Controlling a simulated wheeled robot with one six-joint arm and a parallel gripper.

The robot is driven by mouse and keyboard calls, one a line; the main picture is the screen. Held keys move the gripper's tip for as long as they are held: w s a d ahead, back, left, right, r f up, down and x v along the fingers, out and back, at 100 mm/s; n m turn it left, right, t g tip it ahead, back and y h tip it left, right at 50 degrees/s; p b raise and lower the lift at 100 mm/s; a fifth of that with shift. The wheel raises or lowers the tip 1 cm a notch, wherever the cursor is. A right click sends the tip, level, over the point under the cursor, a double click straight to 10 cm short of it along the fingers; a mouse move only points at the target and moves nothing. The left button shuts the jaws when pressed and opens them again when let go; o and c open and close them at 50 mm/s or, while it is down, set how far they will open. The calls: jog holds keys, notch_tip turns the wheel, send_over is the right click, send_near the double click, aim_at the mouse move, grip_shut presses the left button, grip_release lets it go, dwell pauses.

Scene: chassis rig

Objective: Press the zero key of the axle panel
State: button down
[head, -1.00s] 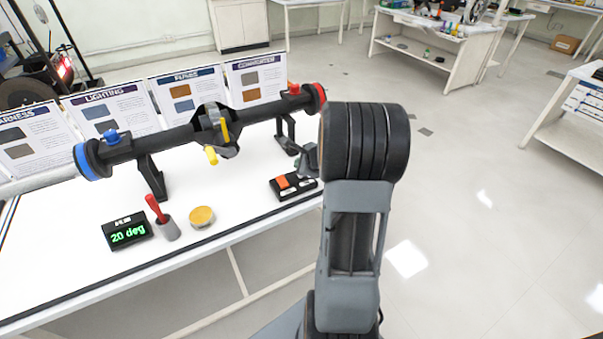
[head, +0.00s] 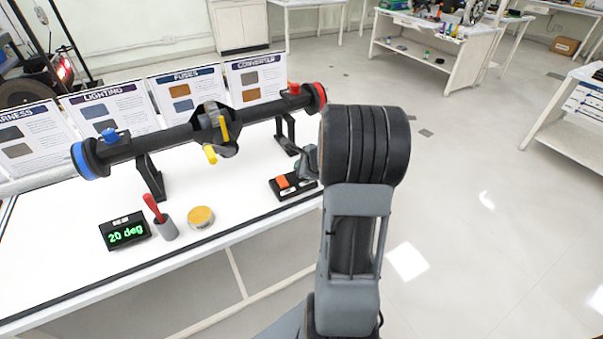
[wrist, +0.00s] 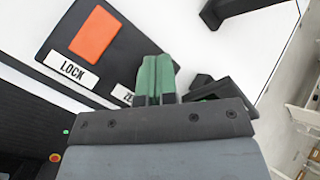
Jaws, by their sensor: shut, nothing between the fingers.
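The axle panel is a dark box on the table's front edge, shown in the head view (head: 276,190) and large in the wrist view (wrist: 58,50). Its orange key (wrist: 95,35) has a LOCK label (wrist: 71,68). A second label (wrist: 122,94) shows only the letters "ZE"; the rest is covered. My gripper (wrist: 156,62) has its green fingers together and empty, over the panel beside the LOCK key. The zero key is hidden behind the fingers. I cannot tell whether they touch it. The display (head: 124,231) reads 20 deg.
The dark axle (head: 165,138) spans the table on black stands, behind the panel. A red-handled tool in a grey cup (head: 165,228) and a yellow round tin (head: 201,217) stand left of the panel. Information boards (head: 110,112) line the back.

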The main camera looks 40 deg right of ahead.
jog(key=shift+f+b, duration=0.5)
dwell(0.3)
jog(key=shift+r, duration=0.15)
jog(key=shift+r+p, duration=0.7)
jog(key=shift+r, duration=0.05)
dwell(0.3)
jog(key=shift+r+p, duration=2.15)
jog(key=shift+r, duration=0.4)
